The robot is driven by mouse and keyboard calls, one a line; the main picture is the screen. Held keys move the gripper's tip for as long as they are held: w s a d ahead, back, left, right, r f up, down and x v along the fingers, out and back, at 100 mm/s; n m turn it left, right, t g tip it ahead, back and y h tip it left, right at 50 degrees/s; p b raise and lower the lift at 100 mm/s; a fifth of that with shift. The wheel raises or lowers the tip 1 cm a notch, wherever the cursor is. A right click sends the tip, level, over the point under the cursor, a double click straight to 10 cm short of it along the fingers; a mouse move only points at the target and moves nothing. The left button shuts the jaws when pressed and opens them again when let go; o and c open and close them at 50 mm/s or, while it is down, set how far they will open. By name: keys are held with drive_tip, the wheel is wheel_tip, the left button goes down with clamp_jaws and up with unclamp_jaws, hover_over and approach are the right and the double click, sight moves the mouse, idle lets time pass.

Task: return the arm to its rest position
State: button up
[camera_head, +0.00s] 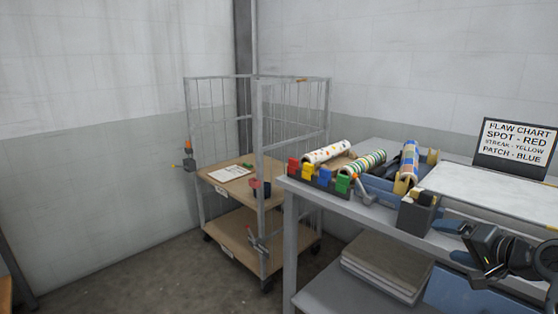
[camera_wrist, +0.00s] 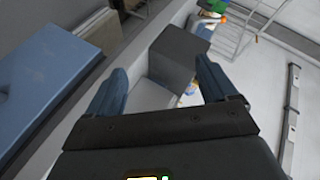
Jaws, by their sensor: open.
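My gripper (camera_wrist: 161,68) shows in the wrist view with its two blue fingers spread wide apart. Nothing is held between them. A dark grey box (camera_wrist: 178,48) appears beyond the fingertips, apart from them as far as I can tell. In the head view, my dark arm (camera_head: 492,250) is at the lower right, in front of the bench.
The grey bench (camera_head: 330,202) carries several patterned rolls, including a spotted one (camera_head: 326,151), and coloured clips. A flaw chart (camera_head: 515,148) stands at the back right. A wire cart (camera_head: 225,211) with wooden shelves stands left of the bench. The floor at left is clear.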

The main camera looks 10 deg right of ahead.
drive_tip(key=s+a+f+h, duration=0.2)
drive_tip(key=s+a+f, duration=0.8)
drive_tip(key=a+f, duration=0.15)
drive_tip(key=s+a+f+n+h, duration=0.1)
drive_tip(key=s+a+f, duration=0.15)
drive_tip(key=s, duration=0.35)
drive_tip(key=s+a+f+n, duration=0.1)
drive_tip(key=s+a, duration=0.3)
drive_tip(key=s, duration=0.2)
drive_tip(key=s+a+r+n, duration=0.1)
drive_tip(key=s+r, duration=0.3)
drive_tip(key=s, duration=0.4)
drive_tip(key=s+a+r+n+t, duration=0.1)
drive_tip(key=s+r+n, duration=0.3)
drive_tip(key=s, duration=0.5)
drive_tip(key=s+a+r+n+t+y, duration=0.1)
drive_tip(key=s+a+r+n, duration=0.2)
drive_tip(key=s, duration=0.5)
drive_tip(key=shift+s+r, duration=0.25)
drive_tip(key=shift+r, duration=0.3)
drive_tip(key=shift+c, duration=0.5)
